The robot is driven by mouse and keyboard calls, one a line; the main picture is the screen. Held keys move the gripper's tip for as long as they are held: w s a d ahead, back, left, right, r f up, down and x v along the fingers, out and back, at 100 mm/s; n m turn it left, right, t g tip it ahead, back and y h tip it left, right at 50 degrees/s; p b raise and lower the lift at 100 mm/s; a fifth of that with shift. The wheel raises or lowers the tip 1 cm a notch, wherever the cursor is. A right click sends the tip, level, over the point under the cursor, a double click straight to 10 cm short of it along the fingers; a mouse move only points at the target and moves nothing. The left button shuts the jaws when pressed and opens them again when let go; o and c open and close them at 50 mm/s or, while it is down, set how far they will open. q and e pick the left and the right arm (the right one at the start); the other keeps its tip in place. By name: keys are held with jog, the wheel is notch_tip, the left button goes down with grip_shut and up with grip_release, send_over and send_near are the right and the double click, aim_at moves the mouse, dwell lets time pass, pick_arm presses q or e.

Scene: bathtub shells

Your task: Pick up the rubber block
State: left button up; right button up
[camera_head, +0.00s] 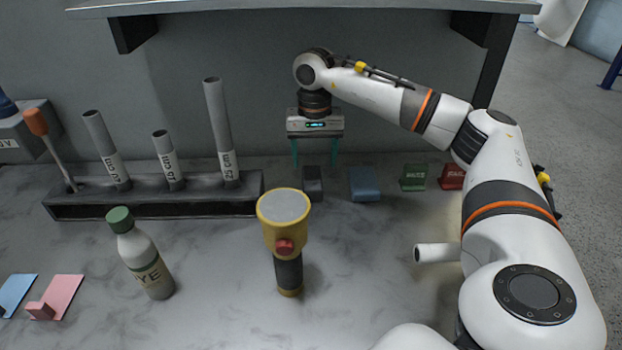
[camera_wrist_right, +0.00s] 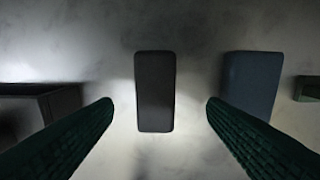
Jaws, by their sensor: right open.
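The rubber block, which I take to be the dark grey block (camera_head: 313,184), stands on the grey table under my right gripper (camera_head: 315,152). In the right wrist view the dark block (camera_wrist_right: 155,92) lies between the two green fingers of the right gripper (camera_wrist_right: 160,105), with a gap on each side. The right gripper is open and empty, with its fingertips above the block. A blue block (camera_head: 364,184) sits just right of it and also shows in the right wrist view (camera_wrist_right: 250,85). My left gripper is in neither view.
A dark rack (camera_head: 155,207) with several grey tubes is on the left. A yellow flashlight (camera_head: 285,235) and a green-capped bottle (camera_head: 143,255) stand in front. Green (camera_head: 413,178) and red (camera_head: 452,177) blocks are to the right. A shelf (camera_head: 300,6) hangs above.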

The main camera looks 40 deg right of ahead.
aim_at(312, 176)
jog(key=shift+w+a+f, duration=0.1)
jog(key=shift+f, duration=1.5)
jog(key=shift+w+a+f, duration=0.1)
jog(key=shift+f, duration=1.45)
jog(key=shift+c, duration=0.6)
jog(key=c, duration=1)
jog(key=shift+r, duration=0.1)
notch_tip(312, 176, up, 10)
jog(key=shift+f, duration=0.1)
